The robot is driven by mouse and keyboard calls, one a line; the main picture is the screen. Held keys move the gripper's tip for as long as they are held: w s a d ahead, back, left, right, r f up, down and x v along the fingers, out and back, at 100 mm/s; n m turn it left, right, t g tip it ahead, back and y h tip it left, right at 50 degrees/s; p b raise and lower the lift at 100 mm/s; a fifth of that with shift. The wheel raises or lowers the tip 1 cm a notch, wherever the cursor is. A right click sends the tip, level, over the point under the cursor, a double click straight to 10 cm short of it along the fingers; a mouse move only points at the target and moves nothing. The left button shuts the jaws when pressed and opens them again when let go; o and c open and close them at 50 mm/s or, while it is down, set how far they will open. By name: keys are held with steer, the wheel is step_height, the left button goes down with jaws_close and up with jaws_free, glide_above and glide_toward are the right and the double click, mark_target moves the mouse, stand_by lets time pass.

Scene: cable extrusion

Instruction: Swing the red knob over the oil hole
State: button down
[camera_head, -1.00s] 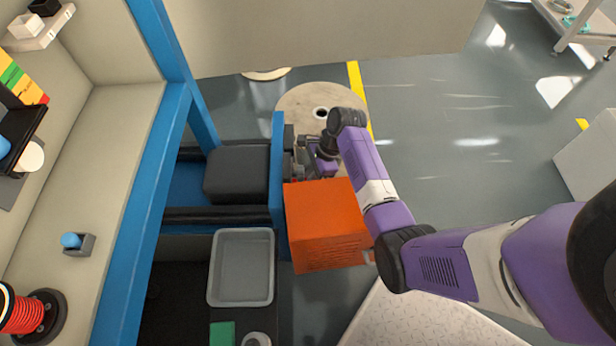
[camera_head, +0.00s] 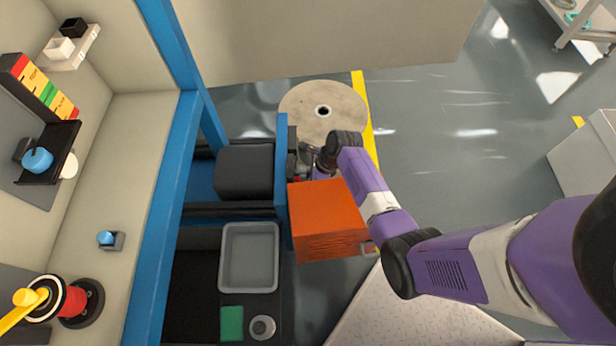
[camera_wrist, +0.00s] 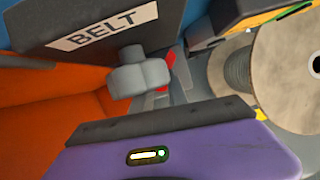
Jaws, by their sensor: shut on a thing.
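A small red part, seemingly the red knob, shows in the wrist view (camera_wrist: 167,60), partly hidden by a grey bolt-like fitting (camera_wrist: 140,75) and grey finger parts. My gripper (camera_wrist: 178,82) is shut on it beside the dark panel marked BELT (camera_wrist: 110,30). In the head view, my gripper (camera_head: 304,168) reaches down between the blue post and the orange box, mostly hidden by my wrist. I cannot make out the oil hole in either view.
An orange box (camera_head: 325,220) stands close below my wrist. A blue post (camera_head: 282,180) is just left of my gripper. A large cable spool (camera_head: 345,105) stands behind; it also fills the right of the wrist view (camera_wrist: 295,75). Open floor lies to the right.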

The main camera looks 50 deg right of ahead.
steer(key=c, duration=1.3)
jaws_free()
